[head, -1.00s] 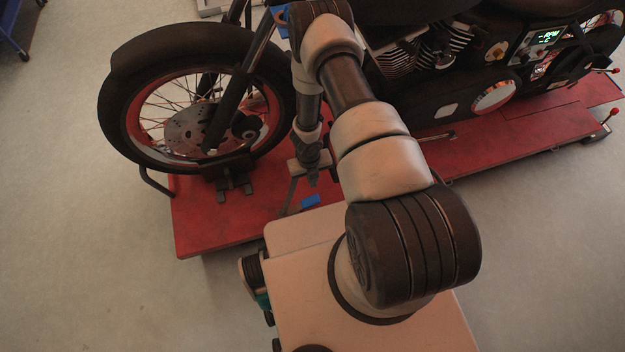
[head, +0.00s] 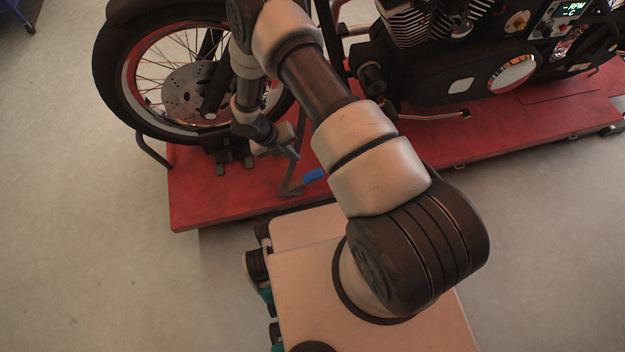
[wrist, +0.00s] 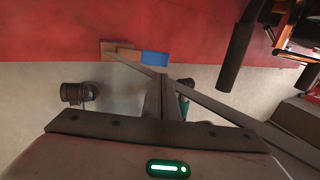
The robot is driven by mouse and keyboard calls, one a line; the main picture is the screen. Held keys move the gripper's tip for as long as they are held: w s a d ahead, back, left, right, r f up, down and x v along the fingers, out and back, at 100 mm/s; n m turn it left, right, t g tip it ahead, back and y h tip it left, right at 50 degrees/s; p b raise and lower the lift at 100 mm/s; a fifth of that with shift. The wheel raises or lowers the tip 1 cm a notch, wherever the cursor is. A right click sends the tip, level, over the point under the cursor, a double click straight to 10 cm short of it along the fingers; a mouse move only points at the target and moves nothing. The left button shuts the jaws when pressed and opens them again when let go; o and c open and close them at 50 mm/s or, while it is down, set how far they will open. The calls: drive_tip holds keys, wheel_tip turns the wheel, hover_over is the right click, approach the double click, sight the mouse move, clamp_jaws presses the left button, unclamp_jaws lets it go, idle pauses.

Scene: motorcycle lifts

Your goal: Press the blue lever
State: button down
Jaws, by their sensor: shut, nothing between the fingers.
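The blue lever shows as a small blue pad (head: 314,175) at the near edge of the red lift platform. In the wrist view the blue pad (wrist: 155,58) lies just beyond my fingertips, a little left of them. My gripper (head: 295,154) is shut and empty, to the left of and above the pad in the head view. In the wrist view my gripper (wrist: 166,78) has its fingers together. A gap to the pad seems to show, but its depth is hard to judge.
The red lift platform (head: 210,195) carries a motorcycle, with its front wheel (head: 195,85) close behind my arm. Pale floor (head: 90,230) is clear at the left.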

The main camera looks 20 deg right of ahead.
sight(315, 173)
drive_tip(key=shift+a+r, duration=0.1)
drive_tip(key=b+x, duration=0.4)
drive_tip(key=x, duration=1)
drive_tip(key=shift+s, duration=0.1)
